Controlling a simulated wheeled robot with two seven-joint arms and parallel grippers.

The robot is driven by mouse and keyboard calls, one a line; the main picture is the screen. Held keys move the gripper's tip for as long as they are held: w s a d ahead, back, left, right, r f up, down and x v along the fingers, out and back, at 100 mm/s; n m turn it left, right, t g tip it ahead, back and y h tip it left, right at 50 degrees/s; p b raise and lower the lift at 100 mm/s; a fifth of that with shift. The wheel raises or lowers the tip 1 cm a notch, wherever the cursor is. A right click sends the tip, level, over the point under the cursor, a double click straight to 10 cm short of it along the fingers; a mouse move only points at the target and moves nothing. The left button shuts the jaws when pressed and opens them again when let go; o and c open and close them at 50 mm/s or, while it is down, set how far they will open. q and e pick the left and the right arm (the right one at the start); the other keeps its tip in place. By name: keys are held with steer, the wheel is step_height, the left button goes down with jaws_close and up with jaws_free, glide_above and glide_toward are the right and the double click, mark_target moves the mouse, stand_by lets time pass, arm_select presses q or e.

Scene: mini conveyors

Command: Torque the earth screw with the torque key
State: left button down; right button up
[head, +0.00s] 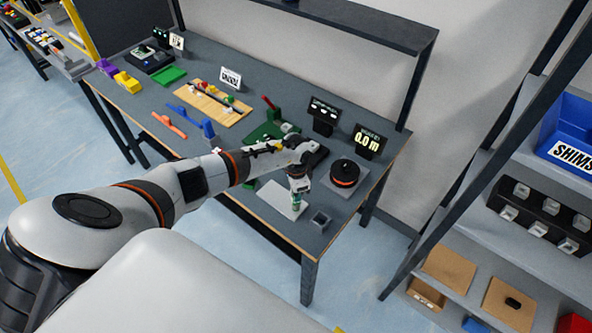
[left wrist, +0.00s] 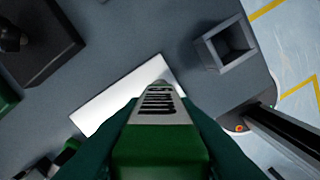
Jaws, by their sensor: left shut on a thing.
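My left gripper (head: 297,190) is shut on a small green piece (left wrist: 158,140) with a grey ridged end. In the head view it is over the white plate (head: 270,194) at the bench's front right. In the left wrist view the held piece stands between the dark fingers, in front of the white plate (left wrist: 105,103). I cannot tell whether this piece is the torque key. A green fixture with a red lever (head: 269,104) stands behind my arm, partly hidden. The earth screw cannot be made out. My right gripper is not in view.
A small grey open box (head: 319,220) is right of the white plate. A black-and-orange spool (head: 345,173) sits behind it. Two dark displays (head: 368,141) stand at the back. A wooden board with small parts (head: 209,103), orange and blue pieces lie left. Shelves (head: 535,243) stand right.

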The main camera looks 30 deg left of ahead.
arm_select(q)
steer(key=shift+f+b, duration=0.3)
steer(key=shift+f, duration=0.15)
steer(key=m+b, duration=0.1)
steer(key=m, duration=0.3)
steer(key=shift+f+m, duration=0.1)
steer(key=shift+m, duration=0.2)
steer(key=m+b, duration=0.2)
steer(key=m, duration=0.4)
steer(key=m+b, duration=0.1)
steer(key=m, duration=0.2)
steer(key=m+b, duration=0.1)
steer(key=m, duration=0.3)
steer(key=shift+m+b, duration=0.4)
steer(key=m+b, duration=0.1)
steer(key=m, duration=0.2)
steer(key=shift+m+b, duration=0.3)
steer(key=shift+m, duration=0.5)
